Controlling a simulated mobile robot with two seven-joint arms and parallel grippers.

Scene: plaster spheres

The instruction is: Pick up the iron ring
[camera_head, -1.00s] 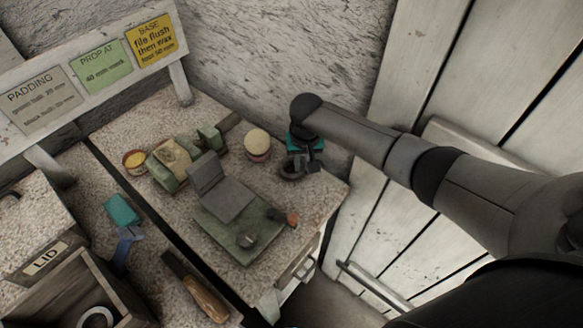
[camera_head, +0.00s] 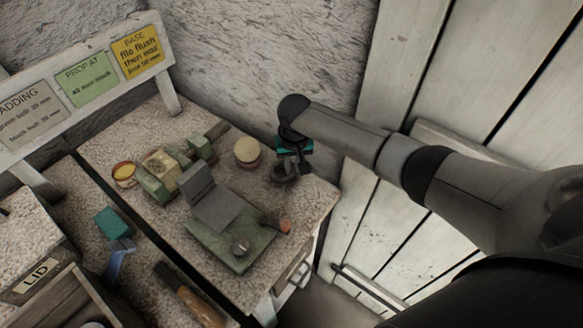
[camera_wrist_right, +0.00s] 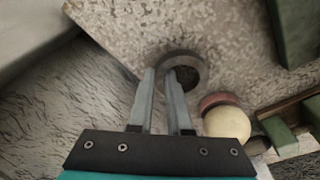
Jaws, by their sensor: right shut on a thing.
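The iron ring (camera_head: 284,173) is a small dark grey ring at the right part of the bench top, beside the cream ball. In the right wrist view the ring (camera_wrist_right: 181,56) is at the fingertips, with one finger in its opening and one outside. My right gripper (camera_head: 288,164) points down and is shut on the ring's wall; its fingers also show in the wrist view (camera_wrist_right: 161,72). The ring looks slightly above the bench, but the gap is hard to judge. My left gripper is not in view.
The cream ball (camera_head: 247,149) on a reddish base stands close left of the ring; it also shows in the wrist view (camera_wrist_right: 227,122). A green plate with a grey block (camera_head: 212,206) lies nearer. The wall is close behind; the bench's right edge is near.

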